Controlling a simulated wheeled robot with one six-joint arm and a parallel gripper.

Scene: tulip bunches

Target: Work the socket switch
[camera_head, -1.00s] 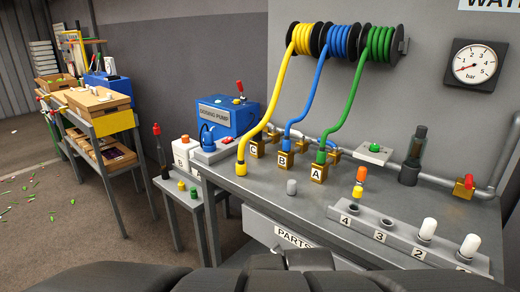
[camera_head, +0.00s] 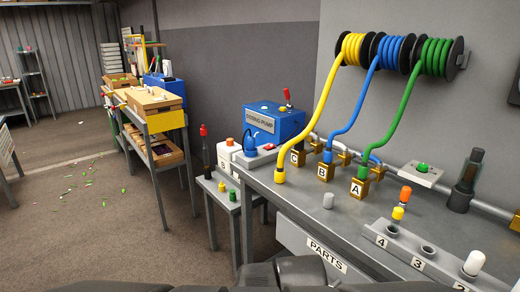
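A grey socket box (camera_head: 262,160) sits at the left end of the bench, in front of the blue dosing pump (camera_head: 272,120). A blue plug (camera_head: 251,146) stands in it, with a blue cable looping up. A small red part (camera_head: 268,147) shows on the box, likely its switch; its position is too small to tell. The pump carries a red-tipped lever on top. Only dark parts of my own body show along the bottom edge. My gripper is not in view.
A small side table (camera_head: 222,192) holds bottles. Another workbench stands further left. The floor (camera_head: 90,215) at left is open, with scattered green bits.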

